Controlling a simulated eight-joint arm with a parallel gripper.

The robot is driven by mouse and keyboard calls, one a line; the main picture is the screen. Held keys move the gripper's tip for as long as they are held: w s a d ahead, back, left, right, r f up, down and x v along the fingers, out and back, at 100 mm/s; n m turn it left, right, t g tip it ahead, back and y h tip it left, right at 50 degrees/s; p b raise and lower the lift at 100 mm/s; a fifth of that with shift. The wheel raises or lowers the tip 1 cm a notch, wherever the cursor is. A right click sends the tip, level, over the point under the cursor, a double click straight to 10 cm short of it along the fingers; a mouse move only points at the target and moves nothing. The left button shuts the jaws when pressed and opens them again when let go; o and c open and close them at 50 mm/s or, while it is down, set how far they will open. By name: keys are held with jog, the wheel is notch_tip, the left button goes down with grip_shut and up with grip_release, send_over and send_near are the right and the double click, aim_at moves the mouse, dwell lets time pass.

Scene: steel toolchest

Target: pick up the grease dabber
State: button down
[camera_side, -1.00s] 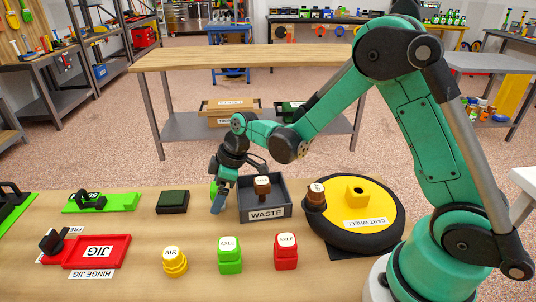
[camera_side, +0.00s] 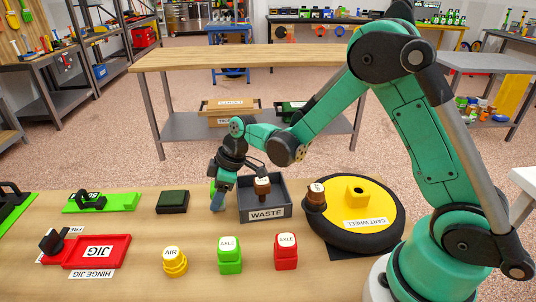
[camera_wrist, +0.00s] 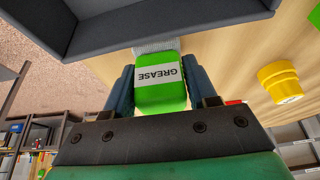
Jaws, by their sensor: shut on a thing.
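The grease dabber (camera_wrist: 161,97) is a green block with a white GREASE label and a pale, bristly end, seen in the wrist view. My gripper (camera_wrist: 160,85) has one blue-grey finger on each side of it and is shut on it. In the side view my gripper (camera_side: 218,200) points down just left of the grey WASTE bin, and the dabber is almost wholly hidden behind the fingers. I cannot tell whether the dabber touches the bench.
The WASTE bin (camera_side: 265,213) holds a brown, white-topped piece (camera_side: 262,187) close to my gripper. A dark green pad (camera_side: 172,202) lies to the left. Yellow (camera_side: 174,262), green (camera_side: 230,255) and red (camera_side: 286,252) pieces stand in front. The cart wheel (camera_side: 384,230) lies right.

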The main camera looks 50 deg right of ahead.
notch_tip(320, 180, up, 20)
dwell(0.4)
jog(key=c, duration=1.1)
grip_release()
jog(key=shift+c, duration=1.4)
